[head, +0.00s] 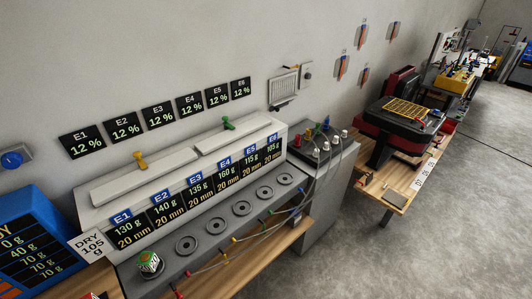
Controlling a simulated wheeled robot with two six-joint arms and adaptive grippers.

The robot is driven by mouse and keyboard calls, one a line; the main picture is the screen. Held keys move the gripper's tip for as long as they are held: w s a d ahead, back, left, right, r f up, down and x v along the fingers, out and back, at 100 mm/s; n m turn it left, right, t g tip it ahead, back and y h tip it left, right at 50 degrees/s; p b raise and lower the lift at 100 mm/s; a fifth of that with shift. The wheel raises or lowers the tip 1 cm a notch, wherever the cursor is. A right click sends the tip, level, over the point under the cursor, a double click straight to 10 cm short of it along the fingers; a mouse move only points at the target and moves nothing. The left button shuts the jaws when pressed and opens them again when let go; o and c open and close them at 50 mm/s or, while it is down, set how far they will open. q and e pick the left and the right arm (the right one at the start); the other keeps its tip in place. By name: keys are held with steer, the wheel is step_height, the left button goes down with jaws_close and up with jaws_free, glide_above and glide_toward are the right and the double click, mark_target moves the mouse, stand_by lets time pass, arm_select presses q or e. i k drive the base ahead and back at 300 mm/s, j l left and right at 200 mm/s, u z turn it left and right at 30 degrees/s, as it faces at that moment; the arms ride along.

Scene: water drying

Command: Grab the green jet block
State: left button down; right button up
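No thing in the head view is clearly marked as the green jet block. A small green and white block (150,262) with some red on it sits at the E1 end of the grey bench unit (214,258), at the lower left. A green knob-like piece (228,123) stands on the right white panel (234,136) on top of the unit. A yellow piece (140,160) stands on the left panel. Neither of my grippers is in view.
Several round dark pads (241,208) line the unit's front, with coloured leads below. A blue display box (38,245) and a DRY 105 g card (92,243) stand at left. A grey cabinet (330,205) with coloured plugs is at right. Open floor (450,240) lies lower right.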

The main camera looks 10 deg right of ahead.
mark_target(148, 262)
steer(key=u, duration=0.95)
steer(key=i+j, duration=0.1)
steer(key=j, duration=0.45)
steer(key=i+j, duration=0.1)
steer(key=j, duration=0.5)
steer(key=i+j+z, duration=0.1)
steer(key=j, duration=0.45)
